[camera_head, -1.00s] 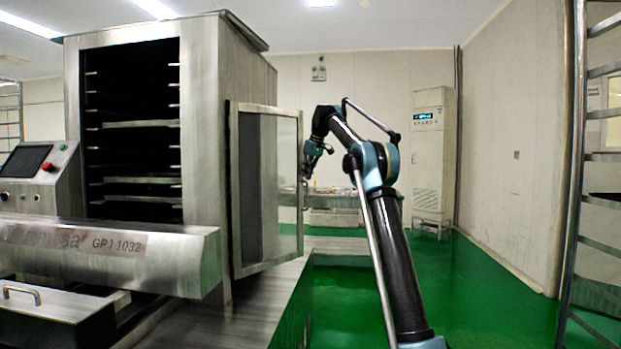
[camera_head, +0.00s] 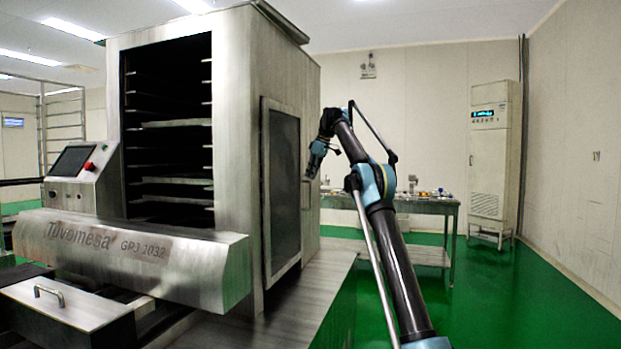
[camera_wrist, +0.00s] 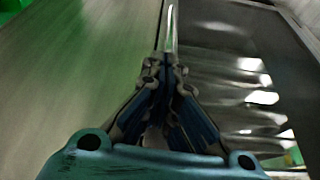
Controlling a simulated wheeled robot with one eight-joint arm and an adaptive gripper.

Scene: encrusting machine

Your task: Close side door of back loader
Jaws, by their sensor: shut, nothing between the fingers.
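The back loader (camera_head: 285,75) is the tall steel cabinet with an open, shelved front. Its side door (camera_head: 283,190), a steel frame around a dark panel, lies along the cabinet's right side wall. It looks flush or nearly flush; I cannot tell if a thin gap remains. A thin upright handle (camera_head: 307,192) shows by its right edge. My gripper (camera_head: 312,172) is beside that edge at about handle height, shut and empty. In the wrist view my gripper (camera_wrist: 165,68) points towards a bright narrow metal bar (camera_wrist: 170,28); contact is unclear. A dark, reflective panel fills the right there.
A control panel (camera_head: 73,161) and steel housing (camera_head: 130,255) stand at the front left. A steel table (camera_head: 425,206) with small items stands behind my arm. A tall cabinet (camera_head: 489,155) stands by the right wall. Green floor (camera_head: 480,285) is clear at the right.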

